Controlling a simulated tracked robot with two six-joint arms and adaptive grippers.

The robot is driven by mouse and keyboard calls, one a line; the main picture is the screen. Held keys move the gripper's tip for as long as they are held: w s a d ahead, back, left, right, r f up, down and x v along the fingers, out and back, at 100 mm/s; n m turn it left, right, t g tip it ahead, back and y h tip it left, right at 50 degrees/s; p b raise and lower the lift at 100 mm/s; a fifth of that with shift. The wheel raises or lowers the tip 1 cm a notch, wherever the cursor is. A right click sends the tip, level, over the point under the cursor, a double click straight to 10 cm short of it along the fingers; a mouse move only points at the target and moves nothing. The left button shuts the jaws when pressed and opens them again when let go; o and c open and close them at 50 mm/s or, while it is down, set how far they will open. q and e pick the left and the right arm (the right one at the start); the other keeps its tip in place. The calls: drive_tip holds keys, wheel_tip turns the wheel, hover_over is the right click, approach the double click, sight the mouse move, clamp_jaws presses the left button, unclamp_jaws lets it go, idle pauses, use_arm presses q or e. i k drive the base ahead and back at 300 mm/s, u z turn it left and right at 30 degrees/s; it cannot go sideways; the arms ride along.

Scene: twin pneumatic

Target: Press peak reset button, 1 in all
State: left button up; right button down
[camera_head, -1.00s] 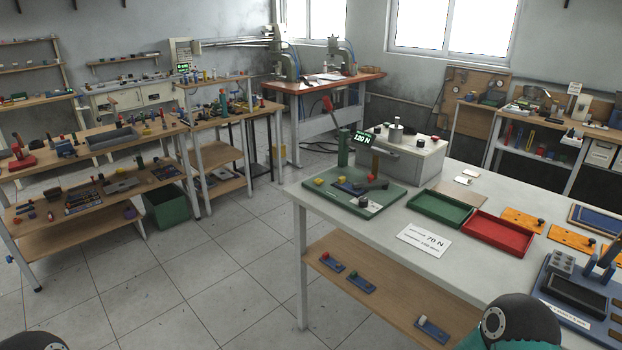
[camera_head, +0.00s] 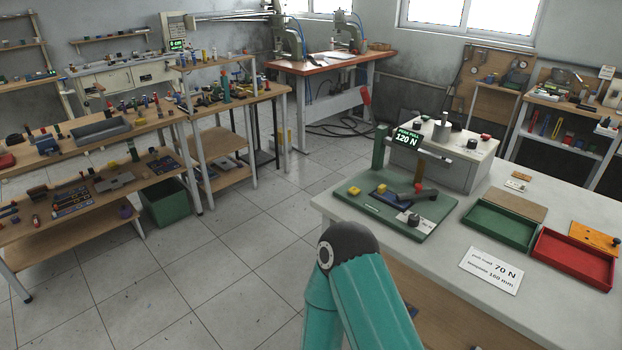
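A pull tester stands on the light worktable. It has a green base plate (camera_head: 365,222), a green post (camera_head: 380,147) and a small lit display (camera_head: 407,140) that appears to read "PEAK PULL 120 N". A yellow block (camera_head: 355,187) and a black knob (camera_head: 413,219) sit on the plate. A grey box (camera_head: 455,165) behind it carries a grey cylinder and a small dark, reddish button (camera_head: 486,137). I cannot tell which part is the peak reset button. Neither gripper shows. One of my teal arms rises in front of the table's left end.
A green tray (camera_head: 497,226) and a red tray (camera_head: 573,259) lie right of the tester, with a white card (camera_head: 492,270) reading 70 N in front. Crowded shelves (camera_head: 80,140) stand at left. Tiled floor (camera_head: 230,250) is free between them.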

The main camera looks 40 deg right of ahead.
sight(354, 190)
drive_tip(key=z, duration=0.25)
drive_tip(key=i, duration=1.1)
drive_tip(key=z, duration=0.85)
drive_tip(key=k, duration=0.9)
drive_tip(key=z, duration=0.15)
drive_tip(key=i, duration=0.9)
drive_tip(key=u, duration=0.1)
